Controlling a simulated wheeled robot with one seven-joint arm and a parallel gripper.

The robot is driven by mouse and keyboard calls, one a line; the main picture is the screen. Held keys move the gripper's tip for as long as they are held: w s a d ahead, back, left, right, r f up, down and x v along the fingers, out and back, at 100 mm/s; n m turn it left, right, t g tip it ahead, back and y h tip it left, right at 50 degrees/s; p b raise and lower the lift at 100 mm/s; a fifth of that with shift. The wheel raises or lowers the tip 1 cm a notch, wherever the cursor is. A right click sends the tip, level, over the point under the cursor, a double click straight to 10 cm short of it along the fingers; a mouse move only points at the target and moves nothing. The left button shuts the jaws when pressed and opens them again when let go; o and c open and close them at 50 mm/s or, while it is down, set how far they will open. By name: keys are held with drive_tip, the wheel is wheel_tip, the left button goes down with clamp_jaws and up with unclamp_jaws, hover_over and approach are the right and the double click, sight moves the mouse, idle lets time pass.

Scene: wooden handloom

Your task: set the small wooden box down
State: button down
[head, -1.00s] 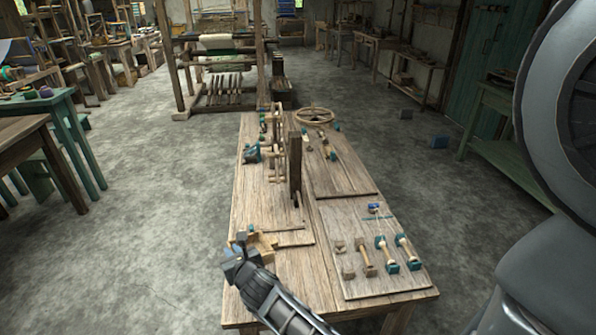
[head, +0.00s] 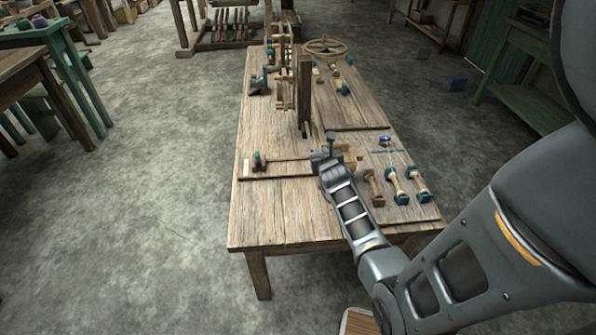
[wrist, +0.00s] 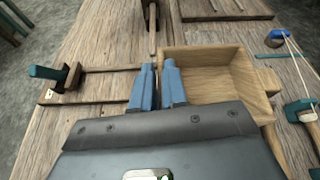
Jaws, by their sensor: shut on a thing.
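The small wooden box (wrist: 215,75) is open-topped and light brown, and its inside looks empty. It fills the upper right of the wrist view. My gripper (wrist: 158,72) has blue fingers, shut on the box's left wall, one on each side. In the head view my gripper (head: 322,158) is above the worktable, and the box (head: 350,157) shows just to its right, partly hidden by the gripper. The box looks about level. I cannot tell whether its underside touches the table.
The wooden worktable (head: 275,215) has bare room at its front left. A teal-ended clamp piece (head: 259,161) lies left of my gripper. Several teal-ended spools (head: 396,186) lie on the right board. An upright post (head: 304,90) stands behind my gripper.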

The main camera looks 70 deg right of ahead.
drive_tip(key=w+a+f+b, duration=0.1)
drive_tip(key=w+a+f, duration=0.1)
drive_tip(key=w+a+f+b, duration=0.1)
drive_tip(key=w+a+b, duration=0.1)
drive_tip(key=w+a+f+b, duration=0.2)
drive_tip(key=w, duration=0.1)
drive_tip(key=shift+a+f, duration=0.15)
drive_tip(key=shift+f, duration=0.2)
drive_tip(key=shift+f+b, duration=1.4)
drive_tip(key=shift+f, duration=0.55)
drive_tip(key=shift+f, duration=0.2)
drive_tip(key=c, duration=1.2)
unclamp_jaws()
drive_tip(key=shift+o, duration=0.2)
drive_tip(key=shift+r, duration=0.1)
